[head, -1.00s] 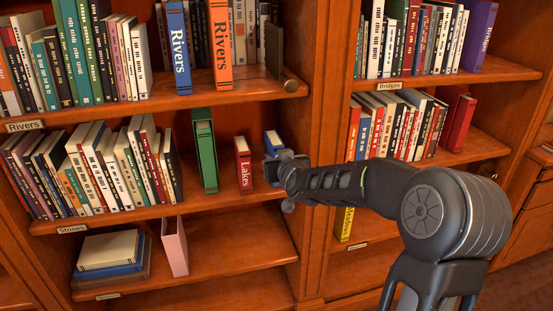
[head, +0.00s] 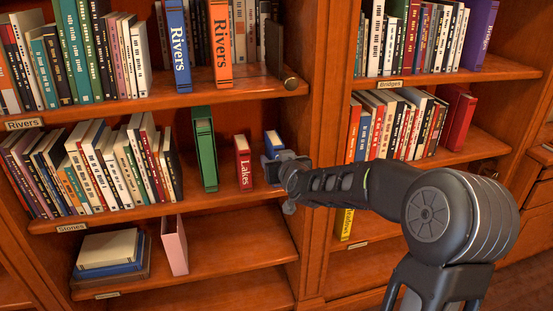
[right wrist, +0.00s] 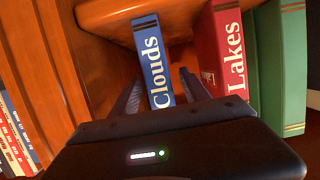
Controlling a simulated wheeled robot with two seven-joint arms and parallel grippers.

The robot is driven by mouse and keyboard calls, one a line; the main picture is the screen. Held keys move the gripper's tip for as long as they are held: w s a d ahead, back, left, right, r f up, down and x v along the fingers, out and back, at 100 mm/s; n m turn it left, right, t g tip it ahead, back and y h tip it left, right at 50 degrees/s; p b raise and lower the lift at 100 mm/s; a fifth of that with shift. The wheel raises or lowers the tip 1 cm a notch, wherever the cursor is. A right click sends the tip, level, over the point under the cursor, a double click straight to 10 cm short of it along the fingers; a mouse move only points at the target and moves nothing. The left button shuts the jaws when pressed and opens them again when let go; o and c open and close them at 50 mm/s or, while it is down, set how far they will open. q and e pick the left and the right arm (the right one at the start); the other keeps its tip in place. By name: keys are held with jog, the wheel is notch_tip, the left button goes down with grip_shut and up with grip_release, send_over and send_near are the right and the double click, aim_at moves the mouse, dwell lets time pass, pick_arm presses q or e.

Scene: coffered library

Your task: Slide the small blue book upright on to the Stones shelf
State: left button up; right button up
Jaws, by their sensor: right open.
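The small blue book (head: 273,142), lettered "Clouds" in the right wrist view (right wrist: 153,62), stands upright on the Stones shelf (head: 215,202), near its right end. My right gripper (head: 275,168) is at the book's spine, with its jaws open. In the right wrist view the dark fingers (right wrist: 158,92) lie on either side of the book. I cannot tell whether they touch it. In the head view the gripper hides the book's lower part. The Stones label (head: 72,228) is on the shelf's front edge at the left. My left gripper is not in view.
The red Lakes book (head: 243,163) stands just left of the blue book, with a narrow gap. A green book (head: 205,150) stands farther left, then a packed row of books (head: 100,165). The bookcase upright (head: 318,130) closes the shelf at right.

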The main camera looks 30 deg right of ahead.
jog(key=v, duration=0.7)
dwell(0.5)
